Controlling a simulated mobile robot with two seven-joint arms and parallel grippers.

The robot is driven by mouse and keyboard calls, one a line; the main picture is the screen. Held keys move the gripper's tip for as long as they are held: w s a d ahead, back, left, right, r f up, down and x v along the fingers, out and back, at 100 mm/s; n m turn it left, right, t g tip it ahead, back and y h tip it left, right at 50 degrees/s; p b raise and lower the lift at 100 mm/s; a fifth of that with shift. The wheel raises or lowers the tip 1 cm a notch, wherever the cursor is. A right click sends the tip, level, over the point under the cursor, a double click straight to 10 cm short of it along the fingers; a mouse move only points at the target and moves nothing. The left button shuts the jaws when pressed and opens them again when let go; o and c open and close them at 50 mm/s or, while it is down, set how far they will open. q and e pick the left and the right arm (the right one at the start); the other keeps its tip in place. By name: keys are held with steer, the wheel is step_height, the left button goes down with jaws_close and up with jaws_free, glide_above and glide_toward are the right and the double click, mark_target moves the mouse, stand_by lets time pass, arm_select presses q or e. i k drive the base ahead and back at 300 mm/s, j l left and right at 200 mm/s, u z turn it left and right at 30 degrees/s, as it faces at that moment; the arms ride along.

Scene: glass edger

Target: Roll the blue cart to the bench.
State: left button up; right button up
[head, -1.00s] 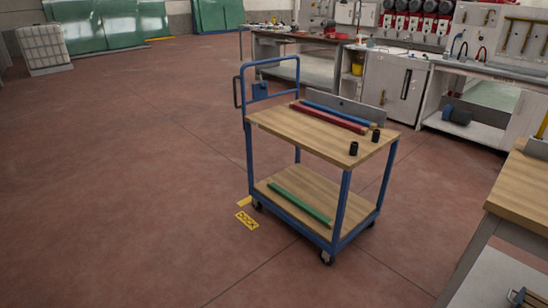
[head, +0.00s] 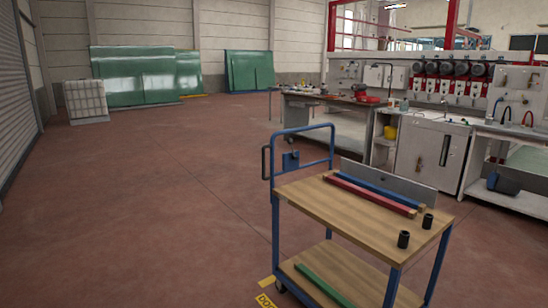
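The blue cart (head: 330,208) stands upright on the floor at the lower right of the head view. It has a blue frame, two wooden shelves and a blue push handle (head: 303,130) at its far left end. A red bar (head: 370,196), a blue bar (head: 380,190) and two black cylinders (head: 403,240) (head: 427,221) are on its top shelf. A green bar (head: 322,286) lies on the lower shelf. A cluttered workbench (head: 325,104) stands behind the cart. Neither gripper is in view. The cart's near lower part is cut off by the picture's bottom edge.
A yellow floor marking (head: 265,300) lies by the cart's left wheel. A grey cabinet (head: 432,150) and a sink counter (head: 512,190) stand behind to the right. A white caged tank (head: 86,101) and green glass sheets (head: 146,75) are far left. The left floor is clear.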

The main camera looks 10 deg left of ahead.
mark_target(395, 239)
steer(key=i+j+z, duration=0.15)
steer(key=i+j, duration=0.15)
steer(key=i, duration=0.25)
steer(key=i+j+z, duration=0.1)
steer(key=i+j, duration=0.25)
steer(key=i, duration=0.15)
